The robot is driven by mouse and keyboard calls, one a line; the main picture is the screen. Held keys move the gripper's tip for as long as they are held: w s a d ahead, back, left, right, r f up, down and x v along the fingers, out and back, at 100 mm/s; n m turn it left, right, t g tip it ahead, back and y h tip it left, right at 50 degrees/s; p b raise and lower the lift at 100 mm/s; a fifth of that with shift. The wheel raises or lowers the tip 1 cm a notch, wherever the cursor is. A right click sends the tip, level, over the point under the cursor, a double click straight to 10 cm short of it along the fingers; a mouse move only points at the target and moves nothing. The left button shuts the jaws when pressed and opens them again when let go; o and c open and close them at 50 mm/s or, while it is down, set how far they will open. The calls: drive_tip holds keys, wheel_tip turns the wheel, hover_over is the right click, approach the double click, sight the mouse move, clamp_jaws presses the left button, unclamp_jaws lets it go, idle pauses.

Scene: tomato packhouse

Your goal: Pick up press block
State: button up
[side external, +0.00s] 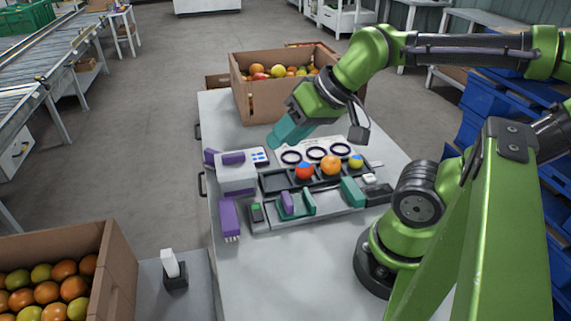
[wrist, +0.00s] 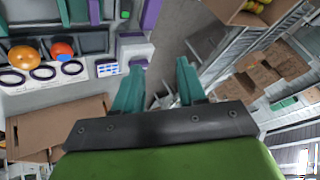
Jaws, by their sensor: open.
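My gripper (side external: 276,139) is above the far side of the bench, tilted, with teal fingers. In the wrist view my gripper (wrist: 159,78) is open, with nothing between its fingers. I cannot tell for sure which piece is the press block. A purple block (side external: 287,202) stands between teal pieces in the grey fixture (side external: 268,227). A purple piece (side external: 233,158) lies on top of the pale grey device (side external: 238,178). A purple piece with prongs (side external: 229,219) lies at the bench's left edge. A teal block (side external: 352,191) stands at the fixture's right.
A dark tray (side external: 272,182) holds a red-and-blue ball (side external: 304,171), an orange tomato (side external: 330,165) and a yellow-and-blue ball (side external: 355,161). Black rings (side external: 316,153) lie behind it. A cardboard box (side external: 254,99) of tomatoes stands at the back. The near bench is clear.

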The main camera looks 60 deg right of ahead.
drive_tip(key=shift+o, duration=1.2)
drive_tip(key=n+g+h, duration=0.2)
drive_tip(key=n+g, duration=0.2)
drive_tip(key=g, duration=0.3)
hover_over(213, 152)
wheel_tip(213, 152, down, 6)
wheel_tip(213, 152, down, 16)
drive_tip(key=shift+d+f, duration=0.1)
drive_tip(key=shift+f, duration=0.1)
